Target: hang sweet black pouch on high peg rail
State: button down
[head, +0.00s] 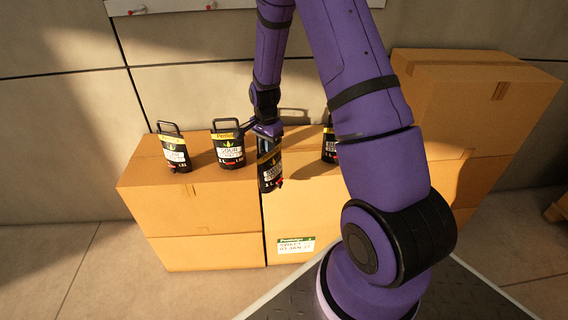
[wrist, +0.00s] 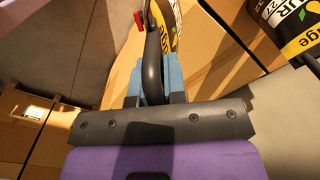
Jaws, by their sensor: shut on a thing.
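My gripper (head: 268,131) is shut on the handle of a black pouch (head: 270,170) with a yellow band and a small red spout. The pouch hangs upright in front of the box stack; its label is too small to read surely. In the wrist view, the blue-grey fingers (wrist: 153,84) close around the black handle (wrist: 152,55), and the pouch body (wrist: 167,18) shows at the top. The peg rail (head: 165,5), white with red-tipped pegs, is on the wall at the top of the head view, cut off by the frame.
Similar black pouches stand on the cardboard boxes (head: 190,215): one at left (head: 175,152), one beside it (head: 229,150), and one partly behind my arm (head: 329,146). A taller box (head: 475,100) stands at right. A pouch also shows close by in the wrist view (wrist: 285,25).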

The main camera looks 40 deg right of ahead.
jog(key=s+d+r+m, duration=0.2)
jog(key=s+d+m, duration=0.1)
jog(key=d+m, duration=0.3)
jog(key=shift+m, duration=1.2)
jog(key=shift+w+d, duration=0.1)
jog(key=shift+w, duration=0.05)
